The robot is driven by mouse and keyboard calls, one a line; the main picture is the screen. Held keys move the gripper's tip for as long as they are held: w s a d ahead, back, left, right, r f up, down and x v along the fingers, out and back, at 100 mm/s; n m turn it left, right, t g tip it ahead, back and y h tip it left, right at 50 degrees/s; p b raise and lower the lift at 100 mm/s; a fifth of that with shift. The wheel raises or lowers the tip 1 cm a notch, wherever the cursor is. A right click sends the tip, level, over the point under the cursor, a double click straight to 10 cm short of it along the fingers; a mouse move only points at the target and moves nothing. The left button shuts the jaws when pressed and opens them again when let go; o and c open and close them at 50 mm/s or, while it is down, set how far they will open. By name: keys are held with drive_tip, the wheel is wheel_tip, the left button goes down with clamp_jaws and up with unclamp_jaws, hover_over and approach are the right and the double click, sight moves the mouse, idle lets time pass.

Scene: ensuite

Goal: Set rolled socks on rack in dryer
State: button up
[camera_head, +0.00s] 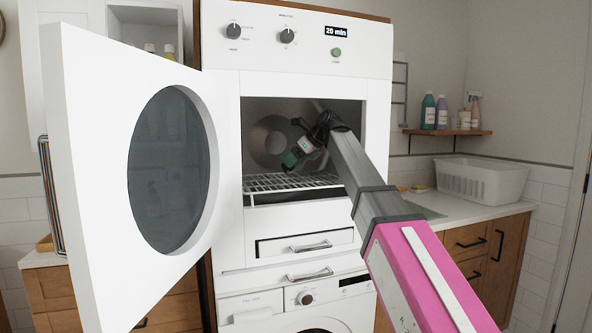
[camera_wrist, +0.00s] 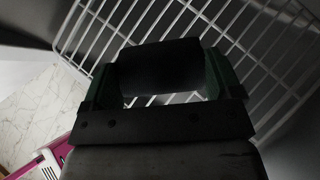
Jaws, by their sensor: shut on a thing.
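The dryer (camera_head: 300,53) stands in the middle with its white door (camera_head: 90,150) swung open to the left. A white wire rack (camera_head: 262,184) lies in the lower part of its opening, and its bars also show in the wrist view (camera_wrist: 262,62). My gripper (camera_head: 290,160) is inside the opening, above the rack. In the wrist view its two green fingers are shut on a dark roll, the rolled socks (camera_wrist: 160,68). The roll lies across between the fingers, with rack bars behind it. I cannot tell whether it touches the rack. The roll is hard to make out in the head view.
The open door blocks the left side. A counter with a white basket (camera_head: 480,180) is at the right, below a shelf with several bottles (camera_head: 441,112). A drawer (camera_head: 305,243) and a washer (camera_head: 300,300) are below the opening.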

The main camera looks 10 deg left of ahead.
sight(302, 162)
drive_tip(key=shift+f, duration=1.65)
drive_tip(key=o, duration=0.7)
drive_tip(key=shift+f, duration=0.15)
drive_tip(key=shift+o, duration=0.2)
drive_tip(key=shift+d+r, duration=0.1)
drive_tip(key=shift+r, duration=0.2)
drive_tip(key=v, duration=0.7)
drive_tip(key=shift+s+d+r, duration=0.1)
